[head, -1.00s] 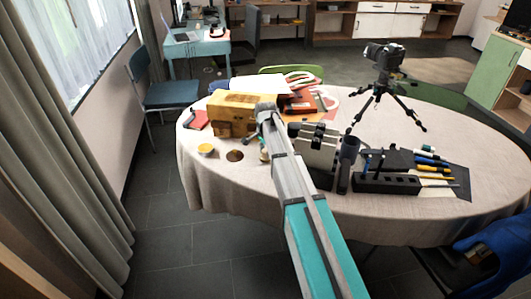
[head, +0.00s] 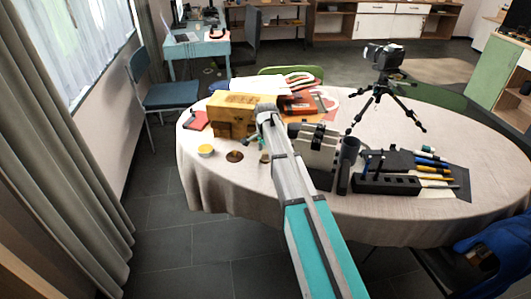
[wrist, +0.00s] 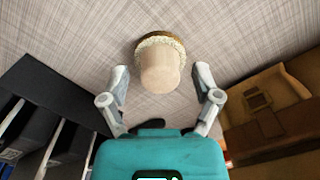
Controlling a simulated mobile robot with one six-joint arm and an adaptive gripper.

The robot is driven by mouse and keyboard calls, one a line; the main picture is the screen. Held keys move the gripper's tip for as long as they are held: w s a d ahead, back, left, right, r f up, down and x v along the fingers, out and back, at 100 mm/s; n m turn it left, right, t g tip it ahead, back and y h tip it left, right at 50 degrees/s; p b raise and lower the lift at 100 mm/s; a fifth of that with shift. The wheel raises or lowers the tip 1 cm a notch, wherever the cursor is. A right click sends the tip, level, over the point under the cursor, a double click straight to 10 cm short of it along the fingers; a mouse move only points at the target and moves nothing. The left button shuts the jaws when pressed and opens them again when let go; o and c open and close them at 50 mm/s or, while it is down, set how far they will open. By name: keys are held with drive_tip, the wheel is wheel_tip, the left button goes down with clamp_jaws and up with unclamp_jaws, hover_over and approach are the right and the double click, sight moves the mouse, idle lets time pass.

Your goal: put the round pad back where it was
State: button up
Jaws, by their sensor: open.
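A flat brown disc (head: 234,156), which looks like the round pad, lies on the tablecloth near the table's left front edge. My gripper (wrist: 160,76) is open. In the wrist view its two fingers are on either side of the lower part of a pale beige, round-topped piece (wrist: 160,68) with a frilly rim and a brown edge beneath. I see a gap on each side of it, and it is not gripped. In the head view my arm hides most of the gripper, and a small beige piece (head: 265,157) shows beside it.
A camera tripod (head: 379,95) is farther back.

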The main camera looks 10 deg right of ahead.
sight(265, 152)
wheel_tip(265, 152, up, 12)
drive_tip(key=p, duration=1.1)
drive_tip(key=shift+p, duration=0.35)
drive_tip(key=shift+s, duration=0.1)
idle(0.3)
drive_tip(key=s+n, duration=1.2)
drive_tip(key=s, duration=1.7)
drive_tip(key=shift+d+n, duration=0.15)
drive_tip(key=shift+n, duration=0.15)
